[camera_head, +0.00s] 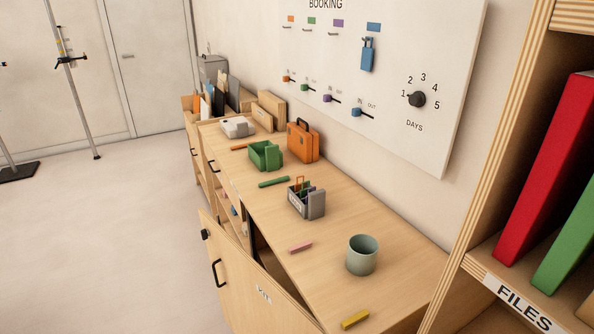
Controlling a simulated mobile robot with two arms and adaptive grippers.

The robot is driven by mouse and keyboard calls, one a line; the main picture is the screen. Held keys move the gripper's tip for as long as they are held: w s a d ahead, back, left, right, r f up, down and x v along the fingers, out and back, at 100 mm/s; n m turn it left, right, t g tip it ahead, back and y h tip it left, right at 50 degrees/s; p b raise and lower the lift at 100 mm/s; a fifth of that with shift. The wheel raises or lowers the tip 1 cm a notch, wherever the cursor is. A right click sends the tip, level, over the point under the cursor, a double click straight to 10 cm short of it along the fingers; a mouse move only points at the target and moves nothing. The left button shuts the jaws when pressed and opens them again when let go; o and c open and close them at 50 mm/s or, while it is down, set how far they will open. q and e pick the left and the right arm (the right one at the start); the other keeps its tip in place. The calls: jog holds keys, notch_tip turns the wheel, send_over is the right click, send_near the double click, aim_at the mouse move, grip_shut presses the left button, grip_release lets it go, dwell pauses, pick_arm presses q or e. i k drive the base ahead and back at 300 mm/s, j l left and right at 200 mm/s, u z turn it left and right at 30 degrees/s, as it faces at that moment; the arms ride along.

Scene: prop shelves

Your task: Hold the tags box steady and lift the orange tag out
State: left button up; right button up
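The tags box (315,208) is a small grey box with a white label on its front. It stands upright on the wooden counter, in the middle of the head view. Several coloured tags stick up out of it. The orange tag (299,182) stands at the box's back left and its frame-like top rises above the rim. Green and purple tags stand beside it, and their lower parts are hidden in the box. Neither of my grippers is in view, and nothing touches the box.
A green marker-like bar (274,182) lies left of the box, a pink bar (301,248) in front. A grey-green cup (362,255) stands to the right. A green container (265,155) and orange case (303,141) stand behind. A cabinet door (235,275) hangs open below the counter.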

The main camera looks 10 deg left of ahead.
aim_at(298, 187)
jog(key=i+j+z, duration=0.1)
jog(key=z, duration=0.25)
jog(key=j+z, duration=0.3)
jog(key=i+j+z, duration=0.15)
jog(key=z, duration=0.2)
jog(key=k+j, duration=0.05)
